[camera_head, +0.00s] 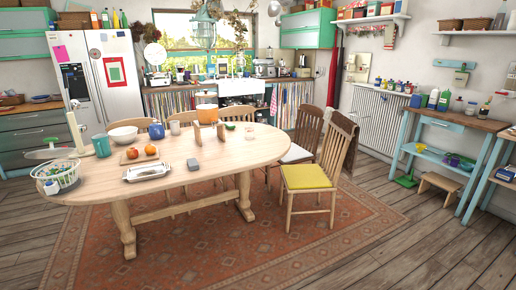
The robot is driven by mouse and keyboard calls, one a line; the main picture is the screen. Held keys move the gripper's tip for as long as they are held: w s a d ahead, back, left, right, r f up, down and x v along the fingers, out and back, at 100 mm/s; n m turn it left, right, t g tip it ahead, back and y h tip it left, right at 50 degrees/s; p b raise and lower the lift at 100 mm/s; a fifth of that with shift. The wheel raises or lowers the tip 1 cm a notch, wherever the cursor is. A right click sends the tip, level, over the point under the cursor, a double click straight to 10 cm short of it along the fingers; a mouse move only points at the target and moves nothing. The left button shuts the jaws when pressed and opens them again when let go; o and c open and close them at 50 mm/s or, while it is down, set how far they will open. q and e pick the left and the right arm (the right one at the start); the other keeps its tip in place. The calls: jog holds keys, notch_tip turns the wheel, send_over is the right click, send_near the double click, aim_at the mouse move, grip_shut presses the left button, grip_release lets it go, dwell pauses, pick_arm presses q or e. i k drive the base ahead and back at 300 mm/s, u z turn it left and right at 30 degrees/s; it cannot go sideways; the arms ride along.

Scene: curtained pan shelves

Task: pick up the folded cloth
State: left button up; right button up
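No gripper of mine shows in the head view. A small grey block-like item (193,164) lies on the near side of the oval wooden table (225,163); it may be the folded cloth, but it is too small to tell. A brown cloth-like piece (344,138) hangs over the back of a wooden chair at the table's right end. It looks draped, and I cannot tell whether it is folded.
The table also holds a silver tray (147,172), a white bowl (123,135), a blue jug (156,130), fruit on a board and a wire basket (58,176). A chair with a yellow seat (308,177) stands at its right. The rug (240,240) in front is clear.

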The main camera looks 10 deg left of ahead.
aim_at(192, 166)
jog(key=u, duration=0.8)
jog(key=i, duration=1.75)
jog(key=u, duration=0.9)
